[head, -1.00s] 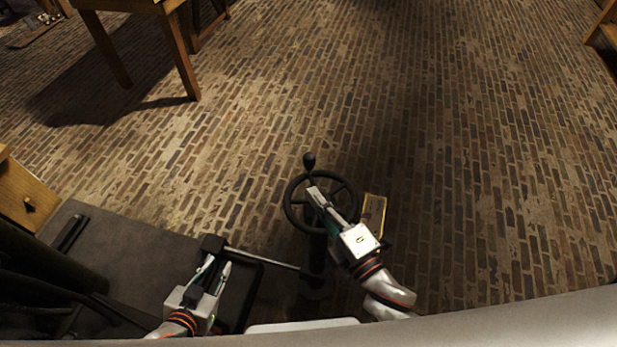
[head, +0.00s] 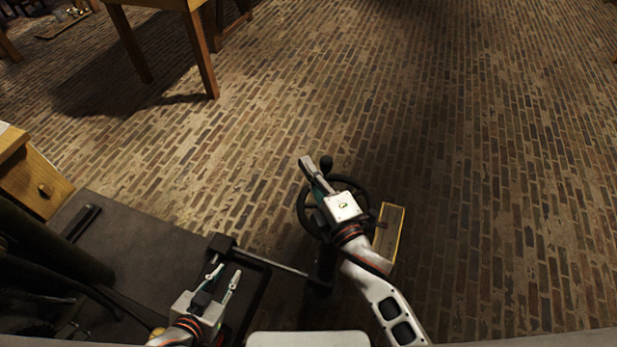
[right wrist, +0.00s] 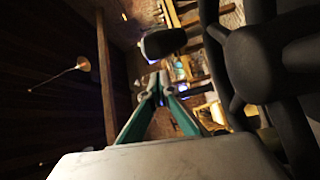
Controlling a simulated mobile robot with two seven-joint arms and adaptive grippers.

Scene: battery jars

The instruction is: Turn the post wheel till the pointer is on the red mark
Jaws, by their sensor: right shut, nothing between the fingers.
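The dark post wheel (head: 366,193) stands in front of me in the head view, its round crank knob (head: 326,163) at the far side of the rim. My right gripper (head: 306,160) reaches across the wheel, its shut, empty fingertips just left of the knob. In the right wrist view the fingers (right wrist: 158,84) meet at the tips below the knob (right wrist: 163,43), with a visible gap; the wheel's hub and spokes (right wrist: 262,62) fill the right side. My left gripper (head: 224,274) is open and empty at lower left. I cannot make out the pointer or red mark.
A brass-edged box (head: 390,232) sits right of the wheel, partly behind my right arm. A dark platform (head: 150,250) with a metal rod (head: 275,262) lies at left. A wooden drawer unit (head: 35,178) stands at the left edge.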

